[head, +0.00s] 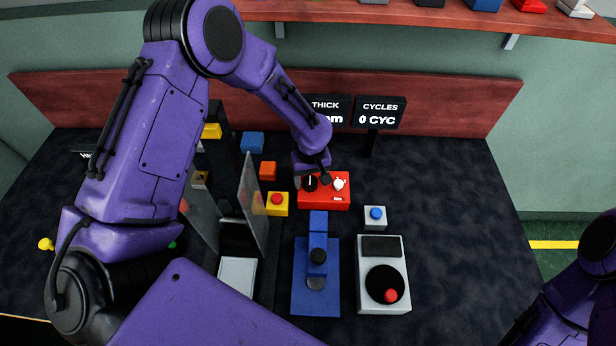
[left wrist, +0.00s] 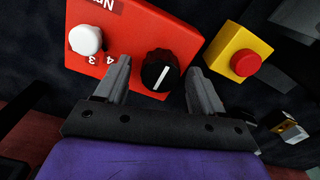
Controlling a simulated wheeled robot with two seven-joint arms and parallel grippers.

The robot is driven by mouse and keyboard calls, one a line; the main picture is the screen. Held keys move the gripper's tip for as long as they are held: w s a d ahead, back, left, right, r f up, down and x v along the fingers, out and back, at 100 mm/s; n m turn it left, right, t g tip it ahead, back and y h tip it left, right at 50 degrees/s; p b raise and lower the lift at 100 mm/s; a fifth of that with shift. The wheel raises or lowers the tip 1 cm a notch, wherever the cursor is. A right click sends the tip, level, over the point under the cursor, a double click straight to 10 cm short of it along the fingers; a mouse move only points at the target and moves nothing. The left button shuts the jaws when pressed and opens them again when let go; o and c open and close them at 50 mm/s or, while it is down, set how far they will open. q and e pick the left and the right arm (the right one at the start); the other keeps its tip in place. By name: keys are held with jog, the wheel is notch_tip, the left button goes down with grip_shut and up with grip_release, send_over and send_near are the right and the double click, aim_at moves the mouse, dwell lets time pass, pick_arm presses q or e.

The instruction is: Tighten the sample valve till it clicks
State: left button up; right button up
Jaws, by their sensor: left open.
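A red box (head: 325,204) stands on the dark table, with a black knob (head: 311,184) and a white knob (head: 340,184) on it. I cannot tell from any label which knob is the sample valve. My left gripper (head: 316,180) is at the black knob. In the left wrist view, the open left gripper (left wrist: 160,88) has one finger on each side of the black knob (left wrist: 158,72), with visible gaps. The knob's white line is near upright there. The white knob (left wrist: 86,39) is beside numbers on the red box (left wrist: 125,45). The right gripper is out of view.
A yellow box with a red button (head: 277,199) stands close left of the red box. A blue press-like stand (head: 315,290), a grey box with a blue button (head: 375,217) and a white device (head: 384,306) are in front. A clear panel (head: 252,205) stands left.

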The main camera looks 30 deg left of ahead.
pick_arm(q)
jog(key=shift+s+a+f, duration=0.1)
jog(key=shift+s+f, duration=0.1)
jog(key=shift+f, duration=0.2)
